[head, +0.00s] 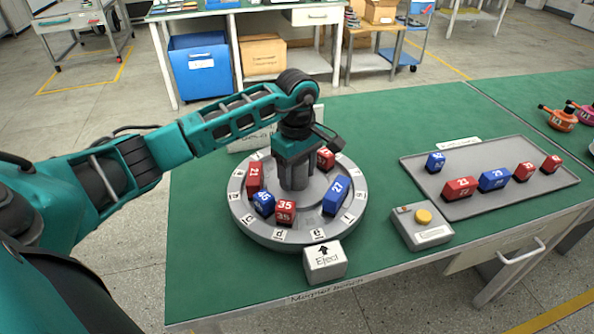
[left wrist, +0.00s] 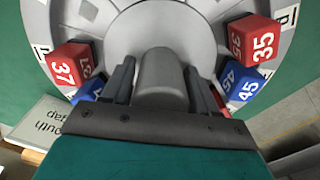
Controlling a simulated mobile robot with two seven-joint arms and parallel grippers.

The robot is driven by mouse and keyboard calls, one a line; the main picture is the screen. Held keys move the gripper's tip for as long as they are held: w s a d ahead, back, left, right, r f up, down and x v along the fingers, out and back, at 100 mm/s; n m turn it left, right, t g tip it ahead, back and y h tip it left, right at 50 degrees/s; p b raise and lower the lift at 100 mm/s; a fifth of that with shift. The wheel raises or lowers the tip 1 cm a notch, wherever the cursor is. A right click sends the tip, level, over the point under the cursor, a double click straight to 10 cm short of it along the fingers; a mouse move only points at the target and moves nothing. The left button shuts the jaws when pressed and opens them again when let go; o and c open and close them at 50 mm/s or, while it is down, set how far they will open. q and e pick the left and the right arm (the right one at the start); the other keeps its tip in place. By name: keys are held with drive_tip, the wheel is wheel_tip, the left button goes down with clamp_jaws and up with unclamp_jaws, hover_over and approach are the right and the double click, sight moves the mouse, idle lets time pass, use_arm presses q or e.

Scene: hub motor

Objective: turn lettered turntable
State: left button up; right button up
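The lettered turntable (head: 262,228) is a round grey disc with letter tags around its rim. Several red and blue numbered blocks stand on it, among them red 35 (head: 285,211), blue 45 (head: 263,203), blue 27 (head: 336,195) and red 21 (head: 254,178). My left gripper (head: 293,185) points down over the turntable's middle. In the left wrist view its fingers stand on both sides of a grey central knob (left wrist: 160,78). I cannot tell whether they press on it. My right gripper is not in view.
A white "Eject" marker (head: 325,262) with an arrow stands at the turntable's front edge. A box with a yellow button (head: 424,216) is to its right. A grey tray (head: 545,186) holds several numbered blocks further right. Green bench top is clear between them.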

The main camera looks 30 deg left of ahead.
use_arm(q)
clamp_jaws()
idle(0.3)
